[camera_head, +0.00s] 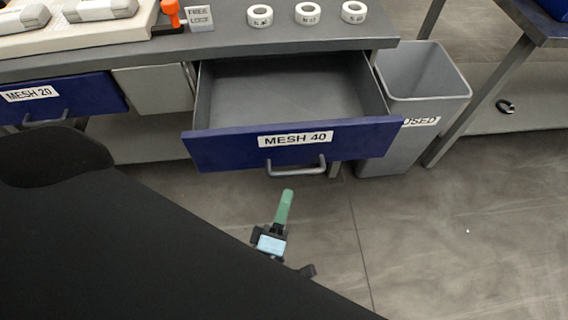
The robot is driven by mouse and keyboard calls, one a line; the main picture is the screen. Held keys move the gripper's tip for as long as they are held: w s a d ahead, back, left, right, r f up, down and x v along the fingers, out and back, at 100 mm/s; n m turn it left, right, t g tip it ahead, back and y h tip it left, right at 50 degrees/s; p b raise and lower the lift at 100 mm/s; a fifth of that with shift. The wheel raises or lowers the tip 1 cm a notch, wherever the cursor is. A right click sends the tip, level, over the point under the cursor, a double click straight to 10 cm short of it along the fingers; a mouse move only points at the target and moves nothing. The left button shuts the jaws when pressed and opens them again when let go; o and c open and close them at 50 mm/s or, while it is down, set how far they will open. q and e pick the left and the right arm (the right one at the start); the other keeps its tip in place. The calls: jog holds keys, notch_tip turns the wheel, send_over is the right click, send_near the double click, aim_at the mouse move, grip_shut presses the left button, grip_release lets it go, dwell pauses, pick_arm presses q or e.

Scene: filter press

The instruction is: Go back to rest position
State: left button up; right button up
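The blue-fronted drawer labelled MESH 40 (346,140) is pulled open under the counter, and its grey inside looks empty. My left gripper (283,208) is low in the middle of the head view, in front of and below the drawer handle (296,168). It appears apart from the handle. A green finger-like piece points up toward the handle. Whether the gripper is open or shut is unclear from this angle. My large black arm link covers the lower left and hides part of the arm. My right gripper is not in view.
A grey bin labelled USED (423,82) stands right of the drawer. Three white rings (307,14) and an orange part (172,12) are on the counter (230,42). The MESH 20 drawer (85,97) is at left. A dark ring (505,106) lies on a low shelf. Floor at right is clear.

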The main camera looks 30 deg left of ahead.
pick_arm(q)
jog(key=shift+s+d, duration=0.1)
jog(key=shift+s, duration=0.25)
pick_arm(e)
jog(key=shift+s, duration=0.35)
pick_arm(q)
jog(key=shift+w, duration=0.1)
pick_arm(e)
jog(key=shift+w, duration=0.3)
